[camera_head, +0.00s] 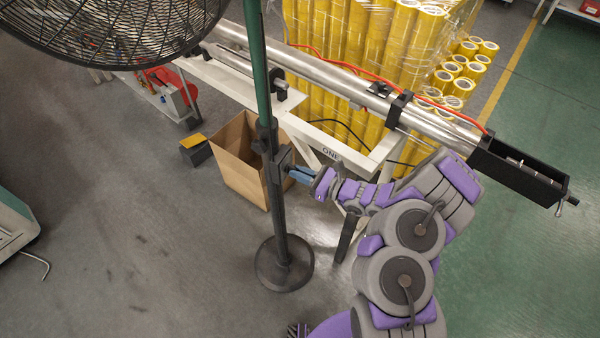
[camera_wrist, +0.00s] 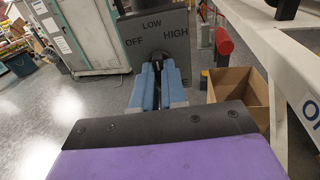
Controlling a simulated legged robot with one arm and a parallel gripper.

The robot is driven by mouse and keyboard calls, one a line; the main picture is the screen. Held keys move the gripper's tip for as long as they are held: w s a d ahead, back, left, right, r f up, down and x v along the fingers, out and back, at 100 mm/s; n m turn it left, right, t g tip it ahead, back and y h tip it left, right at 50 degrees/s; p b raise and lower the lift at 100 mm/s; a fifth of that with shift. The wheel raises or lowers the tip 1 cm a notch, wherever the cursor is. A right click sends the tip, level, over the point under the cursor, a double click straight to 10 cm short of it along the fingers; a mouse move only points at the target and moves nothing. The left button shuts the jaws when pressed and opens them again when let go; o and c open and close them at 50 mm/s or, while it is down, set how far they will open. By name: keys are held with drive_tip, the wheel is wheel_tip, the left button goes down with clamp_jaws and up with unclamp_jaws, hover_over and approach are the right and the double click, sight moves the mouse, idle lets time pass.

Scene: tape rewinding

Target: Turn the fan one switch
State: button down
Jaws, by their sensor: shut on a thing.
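The standing fan has a black wire cage (camera_head: 110,30), a green and dark pole (camera_head: 257,70) and a round base (camera_head: 284,264) on the floor. Its switch box (camera_wrist: 160,40) carries the words OFF, LOW and HIGH in the wrist view. The switch knob sits below LOW and is mostly hidden behind my fingers. My gripper (camera_wrist: 158,78) has blue fingers and is shut on the knob, in line with the box face. In the head view my gripper (camera_head: 300,175) reaches the box on the pole from the right. Which setting the knob points to is hidden.
An open cardboard box (camera_head: 240,165) stands just behind the pole. A white frame with a long metal tube (camera_head: 330,78) runs behind my arm. Stacked yellow tape rolls (camera_head: 350,50) stand at the back.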

drive_tip(key=c, duration=1.2)
unclamp_jaws()
drive_tip(key=shift+w, duration=0.1)
drive_tip(key=p+v, duration=0.3)
drive_tip(key=v, duration=1.4)
drive_tip(key=shift+d, duration=0.15)
